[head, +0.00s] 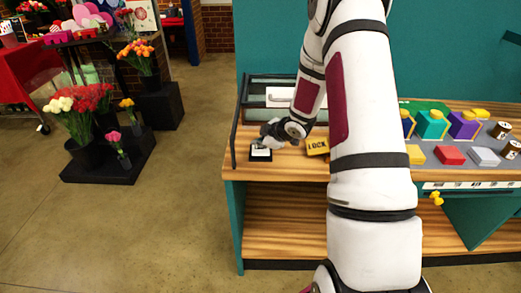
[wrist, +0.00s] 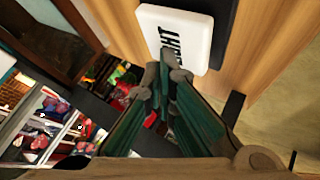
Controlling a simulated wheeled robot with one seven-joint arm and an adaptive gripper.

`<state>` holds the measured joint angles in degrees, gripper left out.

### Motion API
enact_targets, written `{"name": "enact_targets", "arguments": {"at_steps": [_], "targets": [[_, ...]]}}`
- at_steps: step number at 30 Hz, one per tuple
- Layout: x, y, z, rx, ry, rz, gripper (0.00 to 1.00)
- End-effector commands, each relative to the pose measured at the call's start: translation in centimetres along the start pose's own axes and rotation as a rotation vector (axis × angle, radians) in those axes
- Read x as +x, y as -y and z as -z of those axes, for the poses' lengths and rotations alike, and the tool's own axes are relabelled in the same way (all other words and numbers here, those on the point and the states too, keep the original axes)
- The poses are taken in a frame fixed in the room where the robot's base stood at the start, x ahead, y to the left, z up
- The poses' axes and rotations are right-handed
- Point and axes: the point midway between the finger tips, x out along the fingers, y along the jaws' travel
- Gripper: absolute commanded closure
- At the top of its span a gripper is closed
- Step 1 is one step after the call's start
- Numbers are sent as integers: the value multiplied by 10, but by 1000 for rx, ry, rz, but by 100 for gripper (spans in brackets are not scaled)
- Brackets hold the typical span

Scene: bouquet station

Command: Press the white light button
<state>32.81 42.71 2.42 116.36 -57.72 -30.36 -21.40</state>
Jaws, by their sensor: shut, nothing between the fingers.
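The white light button (wrist: 184,38) shows large in the wrist view, with dark lettering that reads "IGHT" in part. It sits in a dark base on the wooden counter. In the head view the button (head: 261,152) is a small white block near the counter's left end. My gripper (head: 262,142) is shut and empty, with its fingers just above or at the button. In the wrist view my gripper's green fingertips (wrist: 160,75) are together at the button's lower edge. I cannot tell whether they touch it.
A yellow block marked "LOCK" (head: 317,146) lies right of my gripper. A black-framed case (head: 267,92) stands behind. Coloured blocks, such as a red one (head: 449,155), sit farther right on the counter (head: 290,168).

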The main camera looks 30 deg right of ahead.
Motion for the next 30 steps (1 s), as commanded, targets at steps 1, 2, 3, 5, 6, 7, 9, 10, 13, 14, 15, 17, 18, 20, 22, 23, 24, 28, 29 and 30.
{"name": "enact_targets", "arguments": {"at_steps": [1,2,3,5,6,7,9,10,13,14,15,17,18,20,22,23,24,28,29,30], "targets": [[0,0,0,0,0,0,100],[0,0,0,0,0,0,100],[0,0,0,0,0,0,100],[0,0,0,0,0,0,100],[0,0,0,0,0,0,100],[0,0,0,0,0,0,100],[1,1,0,0,0,0,100],[1,1,-1,0,0,0,100],[2,1,-1,0,0,0,100],[2,2,-1,0,0,0,100],[2,2,-2,0,0,1,100],[2,2,-2,0,0,0,100],[2,2,-2,0,0,0,100],[2,2,-2,0,0,0,100],[1,1,-1,0,0,0,100],[0,1,0,0,0,0,100],[-1,0,0,0,0,0,100],[-6,-3,3,0,0,0,100],[-6,-4,4,-1,0,0,100],[-7,-4,4,-1,0,0,100]]}}
